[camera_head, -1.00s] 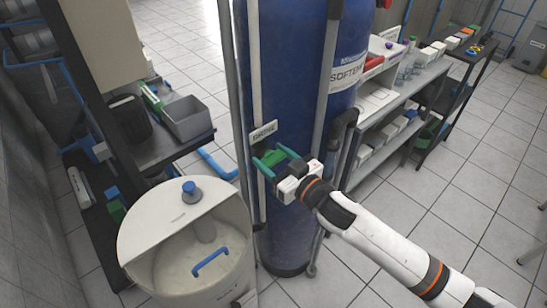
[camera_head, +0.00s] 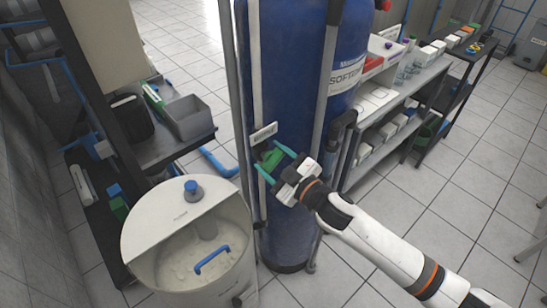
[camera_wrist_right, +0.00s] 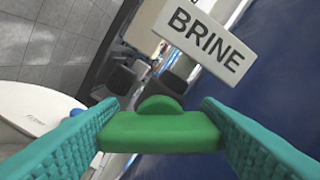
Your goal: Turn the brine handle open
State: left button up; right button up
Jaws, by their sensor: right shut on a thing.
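The brine handle is a green bar with a rounded hub. It shows in the right wrist view (camera_wrist_right: 160,132) lying crosswise between my two teal fingers. In the head view the handle (camera_head: 271,160) is small, on the front of the blue tank, just below the white BRINE label (camera_head: 263,134). My right gripper (camera_head: 269,161) is shut on the handle, with one finger at each end of it. The label also shows above the handle in the right wrist view (camera_wrist_right: 207,40). My left gripper is in neither view.
The tall blue tank (camera_head: 285,80) stands behind the handle, with grey upright posts in front. A round cream brine tub (camera_head: 150,235) with a blue handle stands at the lower left. A shelf with a grey bin (camera_head: 188,120) is at the left. Open tiled floor lies at the right.

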jog(key=shift+n, duration=0.3)
jog(key=o, duration=1)
jog(key=b+v, duration=0.2)
jog(key=v, duration=1)
jog(key=shift+b, duration=0.35)
